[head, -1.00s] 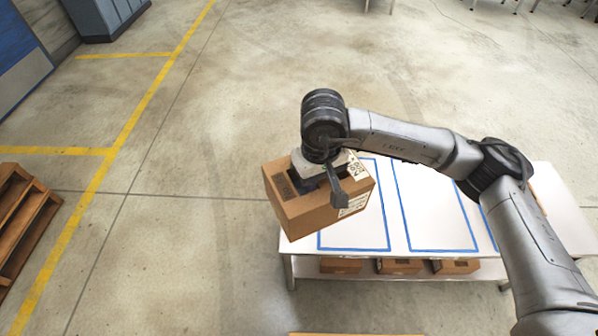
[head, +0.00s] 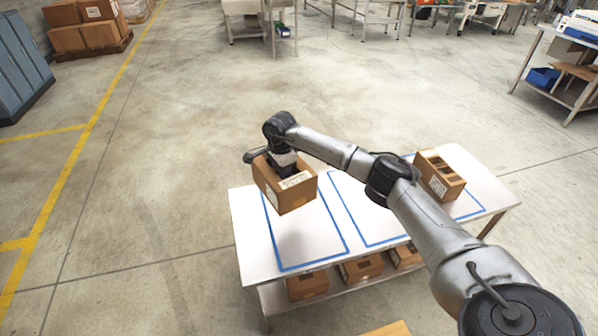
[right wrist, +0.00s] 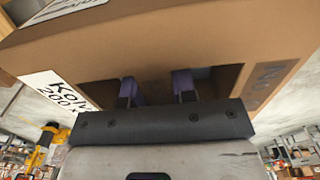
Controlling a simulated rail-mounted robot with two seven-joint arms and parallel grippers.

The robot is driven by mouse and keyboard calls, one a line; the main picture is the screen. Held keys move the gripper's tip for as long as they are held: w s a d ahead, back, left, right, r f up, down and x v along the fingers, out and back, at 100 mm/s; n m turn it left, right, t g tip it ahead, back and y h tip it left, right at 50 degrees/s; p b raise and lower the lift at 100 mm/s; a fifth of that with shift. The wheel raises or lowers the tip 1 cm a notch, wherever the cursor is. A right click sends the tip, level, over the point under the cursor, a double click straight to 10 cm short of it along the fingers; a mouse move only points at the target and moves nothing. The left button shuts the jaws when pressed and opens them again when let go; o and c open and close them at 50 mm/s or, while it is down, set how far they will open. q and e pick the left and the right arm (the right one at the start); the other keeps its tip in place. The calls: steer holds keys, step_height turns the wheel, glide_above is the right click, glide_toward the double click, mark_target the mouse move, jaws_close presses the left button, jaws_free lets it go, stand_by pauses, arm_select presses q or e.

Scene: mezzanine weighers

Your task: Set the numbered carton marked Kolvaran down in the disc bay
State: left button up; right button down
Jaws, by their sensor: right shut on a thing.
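A brown carton (head: 291,200) is held by my right gripper (head: 287,172) in the head view. It hangs slightly tilted over the left end of the white table, in front of the left bay's far part. In the right wrist view the carton (right wrist: 205,48) fills the top, and its white label (right wrist: 62,88) reads "Kolv…" and "200 x", the rest cut off. The right gripper's two fingers (right wrist: 156,92) reach into the carton's opening. The left blue-outlined bay (head: 308,240) and the middle bay (head: 368,222) look empty. No disc mark is readable. My left gripper is not in view.
The white table (head: 243,235) carries another open carton (head: 440,176) at its right, by a third blue outline (head: 470,214). Several cartons (head: 361,267) sit on the shelf below. My right arm crosses above the table's middle and right.

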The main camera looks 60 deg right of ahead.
steer(key=d+m, duration=0.1)
steer(key=s+d+f+m, duration=0.1)
steer(key=d, duration=0.1)
steer(key=s+d+f, duration=0.1)
steer(key=d, duration=0.1)
steer(key=shift+d+f+m, duration=0.15)
steer(key=shift+m, duration=0.25)
steer(key=shift+s+d+f+m+b, duration=0.25)
steer(key=shift+d+m+b, duration=0.05)
steer(key=shift+d, duration=0.1)
steer(key=shift+f+b, duration=1.4)
steer(key=shift+f, duration=0.05)
steer(key=shift+f, duration=0.2)
steer(key=shift+f, duration=0.15)
steer(key=shift+w+a+f+b, duration=0.1)
steer(key=shift+f+b, duration=0.25)
steer(key=shift+f, duration=0.15)
steer(key=shift+f, duration=0.15)
